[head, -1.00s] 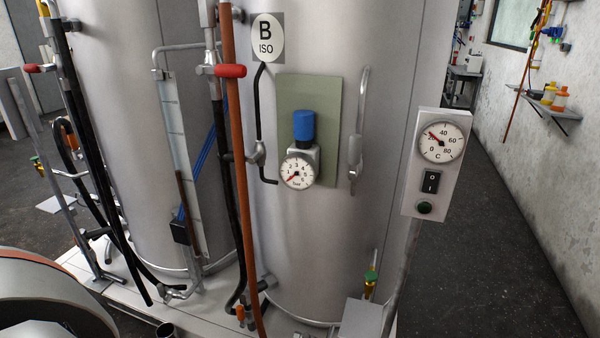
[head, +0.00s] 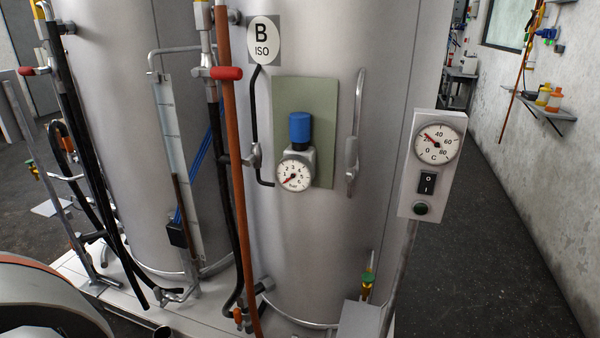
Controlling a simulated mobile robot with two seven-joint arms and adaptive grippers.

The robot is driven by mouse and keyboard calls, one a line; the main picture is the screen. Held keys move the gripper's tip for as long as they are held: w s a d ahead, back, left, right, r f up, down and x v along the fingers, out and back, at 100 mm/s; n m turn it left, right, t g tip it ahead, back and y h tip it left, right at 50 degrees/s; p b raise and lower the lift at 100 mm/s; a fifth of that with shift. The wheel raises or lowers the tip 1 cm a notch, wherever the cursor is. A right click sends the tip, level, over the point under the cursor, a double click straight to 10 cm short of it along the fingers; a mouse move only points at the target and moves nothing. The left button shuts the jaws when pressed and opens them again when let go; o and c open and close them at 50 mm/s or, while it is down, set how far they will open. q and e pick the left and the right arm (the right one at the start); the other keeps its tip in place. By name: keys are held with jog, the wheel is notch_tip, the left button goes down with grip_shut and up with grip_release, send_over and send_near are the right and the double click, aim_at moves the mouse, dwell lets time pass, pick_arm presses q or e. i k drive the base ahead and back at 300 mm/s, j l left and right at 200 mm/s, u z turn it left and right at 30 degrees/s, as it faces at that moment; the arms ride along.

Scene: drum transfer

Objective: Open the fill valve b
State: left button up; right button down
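The steel tank marked B ISO (head: 340,240) stands in the middle of the head view, with its round B sign (head: 262,40) near the top. Left of the sign, a red lever handle (head: 226,73) sits crosswise on a valve in a vertical pipe with a black hose below. The view does not show for certain whether this is fill valve B. A smaller valve with a green top and brass body (head: 368,281) stands low at the tank's right. A blue-capped regulator (head: 300,128) with a bar gauge (head: 294,174) is on the green plate. Neither gripper is in view.
A control box (head: 432,165) with a temperature dial, switch and green button stands on a post at right. An orange-brown pipe (head: 231,170) runs before the tank. Another red handle (head: 33,71) is far left. Dark floor (head: 480,250) is clear at right.

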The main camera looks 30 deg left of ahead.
aim_at(234, 73)
jog(key=u, duration=1.45)
